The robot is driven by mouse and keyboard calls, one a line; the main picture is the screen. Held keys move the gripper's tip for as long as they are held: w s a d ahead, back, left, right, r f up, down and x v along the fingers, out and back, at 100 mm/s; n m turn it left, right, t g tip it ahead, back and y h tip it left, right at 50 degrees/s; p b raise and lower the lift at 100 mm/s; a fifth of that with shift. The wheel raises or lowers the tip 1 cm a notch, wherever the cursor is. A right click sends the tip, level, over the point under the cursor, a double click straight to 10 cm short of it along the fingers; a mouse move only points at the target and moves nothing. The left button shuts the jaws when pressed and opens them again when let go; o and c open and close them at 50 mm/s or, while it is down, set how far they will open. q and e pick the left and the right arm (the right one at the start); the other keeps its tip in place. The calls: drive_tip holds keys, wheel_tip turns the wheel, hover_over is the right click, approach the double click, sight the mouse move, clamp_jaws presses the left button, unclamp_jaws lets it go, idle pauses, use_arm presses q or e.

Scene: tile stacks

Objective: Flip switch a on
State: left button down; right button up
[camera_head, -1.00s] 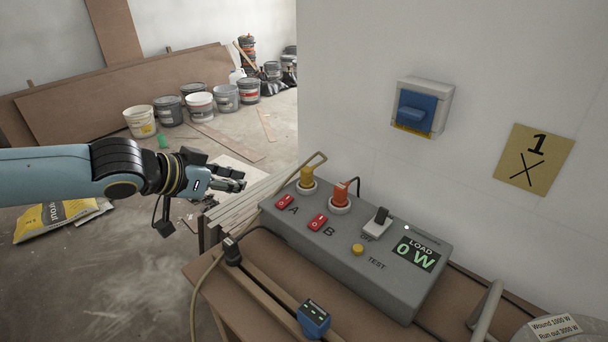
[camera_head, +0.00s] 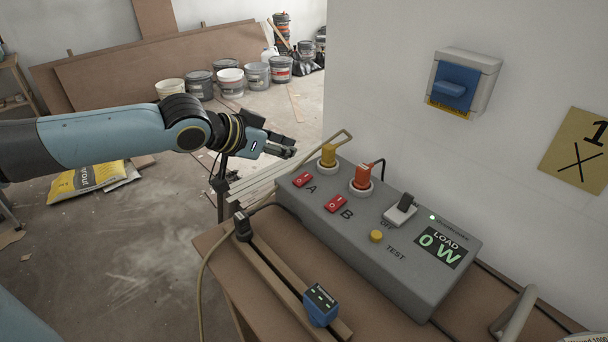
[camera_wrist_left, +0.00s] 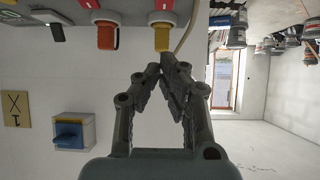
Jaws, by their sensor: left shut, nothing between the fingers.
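Switch A (camera_head: 303,180) is a red rocker at the left end of a grey power box (camera_head: 385,239), with the letter A beside it. Switch B (camera_head: 336,204), also a red rocker, sits to its right. My left gripper (camera_head: 294,147) is shut and empty, above and left of the box's far left corner, apart from switch A. In the left wrist view, its fingertips (camera_wrist_left: 166,62) meet near the yellow plug (camera_wrist_left: 162,38). I cannot tell whether they touch it. My right gripper is not in view.
An orange plug (camera_head: 362,177), a black toggle marked OFF (camera_head: 404,203), a yellow TEST button (camera_head: 376,236) and a display (camera_head: 440,245) reading LOAD 0 W are on the box. A blue wall switch (camera_head: 455,88) is above. A blue device (camera_head: 321,304) is on a front rail.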

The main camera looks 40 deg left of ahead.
use_arm(q)
drive_tip(key=b, duration=0.1)
hover_over(305, 178)
drive_tip(key=f, duration=0.3)
drive_tip(key=shift+s+f, duration=0.25)
drive_tip(key=shift+s, duration=0.1)
wheel_tip(305, 178, down, 2)
drive_tip(key=shift+w+f, duration=0.2)
drive_tip(key=shift+f, duration=0.45)
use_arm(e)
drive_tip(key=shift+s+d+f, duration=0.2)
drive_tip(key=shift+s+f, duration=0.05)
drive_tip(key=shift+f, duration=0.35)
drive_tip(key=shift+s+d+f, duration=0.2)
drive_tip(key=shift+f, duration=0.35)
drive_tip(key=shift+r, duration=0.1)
use_arm(q)
drive_tip(key=shift+w+g, duration=0.2)
drive_tip(key=shift+g, duration=0.1)
drive_tip(key=shift+f, duration=0.3)
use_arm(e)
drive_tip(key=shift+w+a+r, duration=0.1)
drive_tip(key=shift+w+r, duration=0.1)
use_arm(q)
drive_tip(key=shift+s, duration=0.15)
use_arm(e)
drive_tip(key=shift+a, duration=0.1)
